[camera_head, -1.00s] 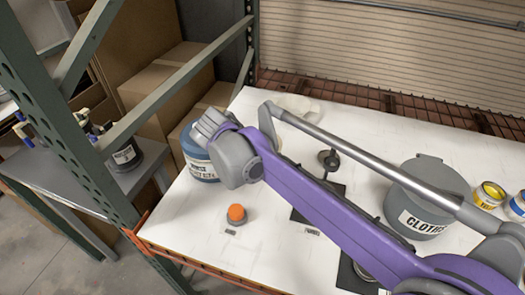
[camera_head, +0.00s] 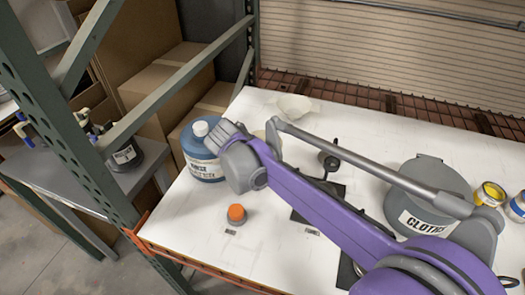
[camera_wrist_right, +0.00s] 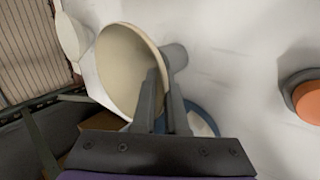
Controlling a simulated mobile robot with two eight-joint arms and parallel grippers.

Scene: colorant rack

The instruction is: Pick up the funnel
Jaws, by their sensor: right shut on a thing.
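The funnel (camera_wrist_right: 122,72) is cream, with a wide round mouth, and shows in the right wrist view. My right gripper (camera_wrist_right: 163,92) is shut on the funnel's wall, with one finger inside the mouth and one outside. In the head view a small cream patch (camera_head: 261,135) beside my purple right arm is probably part of the funnel; the arm hides the rest and the fingertips. My left gripper is in neither current view.
A blue labelled jug (camera_head: 203,165) stands left of my right wrist. An orange-topped item (camera_head: 237,213) sits near the table's front. A white bowl-like item (camera_head: 293,107) is behind. A grey CLOTHS bin (camera_head: 420,215) and paint cans (camera_head: 489,194) are at right.

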